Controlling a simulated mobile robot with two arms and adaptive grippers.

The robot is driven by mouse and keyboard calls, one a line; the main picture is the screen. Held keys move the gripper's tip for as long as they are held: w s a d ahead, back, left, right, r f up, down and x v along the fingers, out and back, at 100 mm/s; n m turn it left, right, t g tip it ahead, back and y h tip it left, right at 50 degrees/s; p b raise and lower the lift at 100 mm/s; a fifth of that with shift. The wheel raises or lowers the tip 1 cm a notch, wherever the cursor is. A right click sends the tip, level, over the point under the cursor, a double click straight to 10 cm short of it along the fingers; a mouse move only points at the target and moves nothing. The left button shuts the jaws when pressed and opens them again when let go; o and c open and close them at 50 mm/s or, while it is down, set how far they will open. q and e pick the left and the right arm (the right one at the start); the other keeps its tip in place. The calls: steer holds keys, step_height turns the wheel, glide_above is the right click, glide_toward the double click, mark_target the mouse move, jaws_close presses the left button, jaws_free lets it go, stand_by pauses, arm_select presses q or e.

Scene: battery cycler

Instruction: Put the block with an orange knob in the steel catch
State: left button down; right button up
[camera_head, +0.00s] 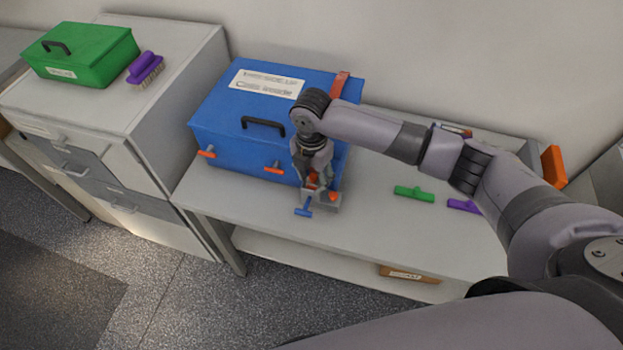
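My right gripper (314,180) points down at the front edge of the table, just in front of the blue box. An orange piece, which looks like the knob of the block (312,183), shows between its fingertips. The rest of the block is hidden, and I cannot tell whether the fingers are closed on it. The grey steel catch (325,204) is right below the gripper, with another orange part on its right side and a blue T-shaped handle (303,209) at its front. I cannot tell whether the block is inside the catch. My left gripper is not in view.
The large blue box (225,125) with a black handle and orange latches stands behind the catch. A green (414,194) and a purple (464,206) handled piece lie on the table (380,225) to the right. A grey cabinet (185,60) with a green toolbox (85,55) and brush stands left.

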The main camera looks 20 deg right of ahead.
mark_target(311, 177)
step_height(311, 177, up, 12)
steer(key=b, duration=0.1)
steer(key=shift+w+f, duration=0.15)
